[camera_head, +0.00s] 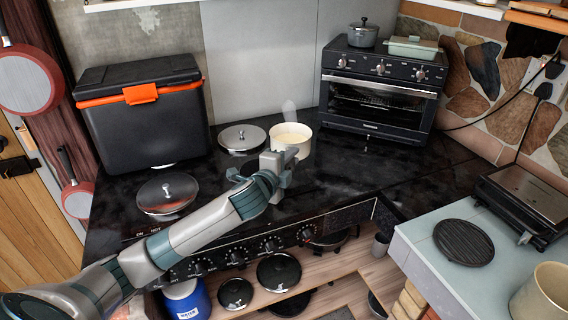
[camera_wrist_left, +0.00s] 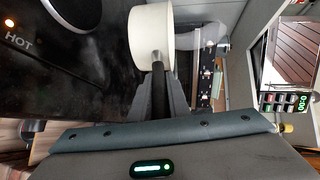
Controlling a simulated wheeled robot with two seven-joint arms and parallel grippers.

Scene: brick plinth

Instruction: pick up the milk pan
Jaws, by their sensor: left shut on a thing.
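The milk pan (camera_head: 303,147) is a small cream-coloured pan with pale contents, at the back middle of the black stove top (camera_head: 335,190). It also shows at the top of the left wrist view (camera_wrist_left: 151,38), with its dark handle (camera_wrist_left: 158,62) pointing toward my gripper. My left gripper (camera_head: 284,160) reaches in from the left and is shut on the handle; its fingers (camera_wrist_left: 158,88) sit either side of it. I cannot tell whether the pan's base touches the stove. My right gripper is not in view.
Two silver round lids (camera_head: 242,138) (camera_head: 167,192) lie left of the pan. A toaster oven (camera_head: 378,95) stands behind right. A lower counter at right holds a grill (camera_head: 527,200), a dark round plate (camera_head: 463,242) and a cream pot (camera_head: 543,295).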

